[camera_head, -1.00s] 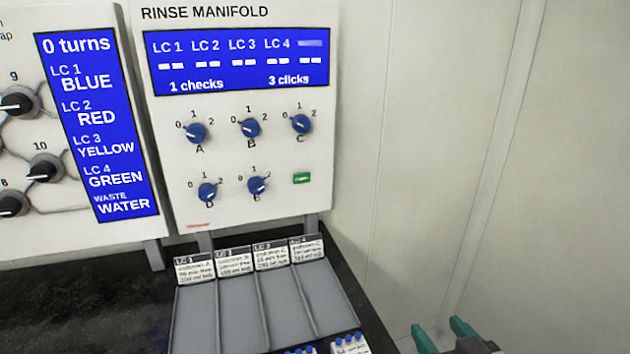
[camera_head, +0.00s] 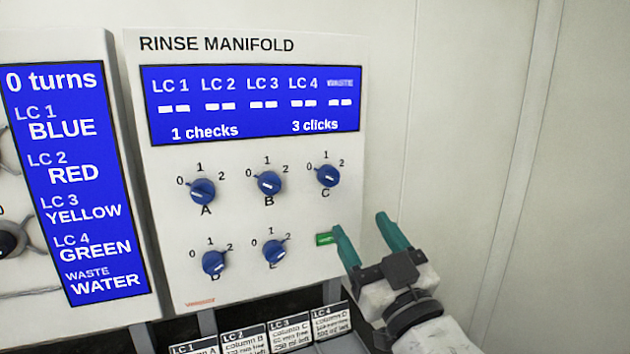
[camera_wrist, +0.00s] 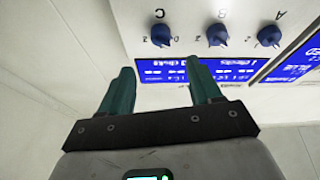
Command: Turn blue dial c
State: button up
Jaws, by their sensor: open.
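Blue dial C (camera_head: 328,175) is at the upper right of the RINSE MANIFOLD panel, above the letter C, with marks 0, 1 and 2 around it. Its white pointer line is visible, but I cannot tell its exact setting. In the wrist view, dial C (camera_wrist: 161,36) shows upside down, beyond the fingertips. My gripper (camera_head: 366,224) has two teal fingers, open and empty. In the head view it appears below and right of dial C, near the green button. It also shows in the wrist view (camera_wrist: 160,75), apart from the dial.
Dial B (camera_head: 268,183) and dial A (camera_head: 202,191) sit left of dial C, with dials D (camera_head: 214,262) and E (camera_head: 274,253) below. A green button (camera_head: 325,239) is by my left finger. The blue display (camera_head: 250,105) reads 1 checks, 3 clicks. Labelled trays stand below; plain wall lies right.

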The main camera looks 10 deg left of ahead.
aim_at(333, 182)
jog(key=p+x, duration=0.2)
jog(key=x, duration=0.9)
jog(key=shift+a, duration=0.1)
jog(key=c, duration=1)
